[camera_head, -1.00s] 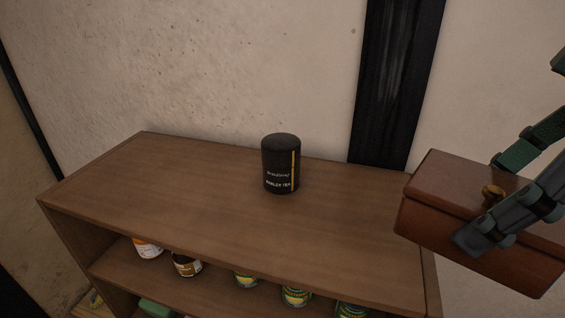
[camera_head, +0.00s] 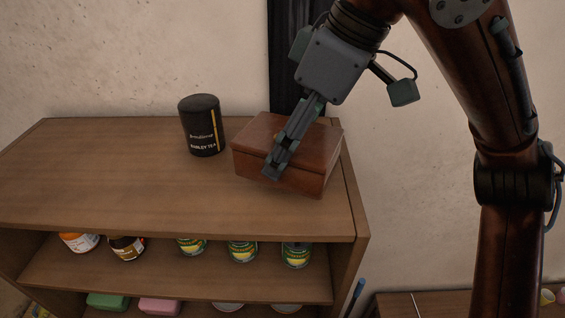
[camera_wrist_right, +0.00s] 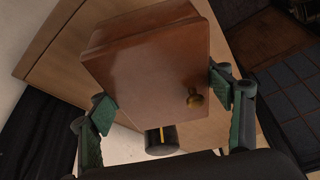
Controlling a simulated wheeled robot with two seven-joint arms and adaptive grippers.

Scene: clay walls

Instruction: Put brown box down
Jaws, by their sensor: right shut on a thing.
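The brown box (camera_head: 314,148) is a reddish-brown lidded wooden box at the right end of the wooden shelf top (camera_head: 110,185). In the head view it looks to be at or just above the top; I cannot tell whether its underside touches. My right gripper (camera_head: 279,160) is shut on the box, with one finger across its near side. In the right wrist view the box (camera_wrist_right: 150,70), with a brass knob, lies between the two green-padded fingertips (camera_wrist_right: 165,100). My left gripper is out of view.
A black barley tea canister (camera_head: 202,126) stands upright just left of the box. Jars and cans (camera_head: 243,251) stand on the shelf below. The left part of the top is clear. A dark post (camera_head: 285,60) runs up the wall behind.

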